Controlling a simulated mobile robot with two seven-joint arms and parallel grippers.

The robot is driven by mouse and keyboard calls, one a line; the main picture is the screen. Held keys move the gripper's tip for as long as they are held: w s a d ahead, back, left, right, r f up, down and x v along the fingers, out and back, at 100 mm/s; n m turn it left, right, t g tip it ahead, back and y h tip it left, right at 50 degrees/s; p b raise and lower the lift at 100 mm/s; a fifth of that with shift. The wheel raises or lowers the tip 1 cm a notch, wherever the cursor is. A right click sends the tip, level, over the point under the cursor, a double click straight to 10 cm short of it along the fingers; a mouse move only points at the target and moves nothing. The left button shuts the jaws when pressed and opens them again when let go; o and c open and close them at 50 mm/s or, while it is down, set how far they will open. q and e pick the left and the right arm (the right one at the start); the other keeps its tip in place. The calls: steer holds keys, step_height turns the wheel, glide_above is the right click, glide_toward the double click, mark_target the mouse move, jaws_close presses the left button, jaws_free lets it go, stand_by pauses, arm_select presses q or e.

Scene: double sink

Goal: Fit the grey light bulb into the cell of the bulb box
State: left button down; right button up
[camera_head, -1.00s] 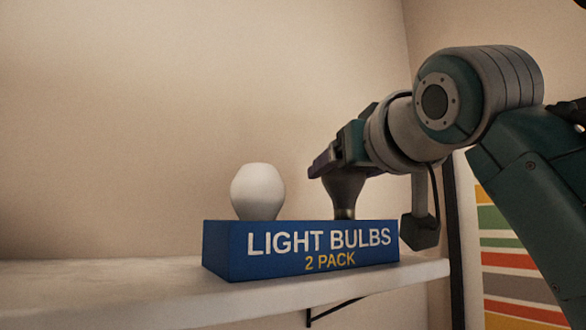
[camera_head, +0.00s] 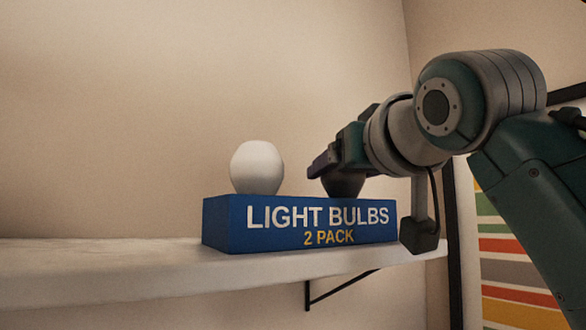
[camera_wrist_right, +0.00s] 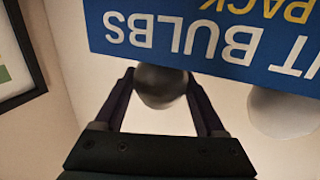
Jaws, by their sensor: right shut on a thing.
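The grey light bulb (camera_head: 343,187) is held by my right gripper (camera_head: 326,164) at the right end of the blue bulb box (camera_head: 225,226). Its wide part shows just above the box's front wall. Its lower end is hidden behind that wall, so I cannot tell how deep it sits. In the right wrist view, the grey bulb (camera_wrist_right: 160,88) is between the two fingers of the right gripper (camera_wrist_right: 160,80), against the box (camera_wrist_right: 215,38), which looks upside down. The cell itself is hidden. My left gripper is not in view.
A white bulb (camera_head: 257,166) stands upright in the left part of the box. The box rests on a white wall shelf (camera_head: 110,268) with free room to its left. A wall is behind; a framed striped picture (camera_head: 510,265) hangs at right.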

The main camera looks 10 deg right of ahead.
steer(key=shift+f, duration=0.15)
steer(key=o, duration=0.9)
steer(key=shift+o, duration=0.2)
steer(key=s+p, duration=0.2)
steer(key=s, duration=0.8)
steer(key=shift+d+r+p, duration=0.15)
steer(key=shift+r+p, duration=0.1)
steer(key=shift+p, duration=0.05)
steer(key=shift+s, duration=0.1)
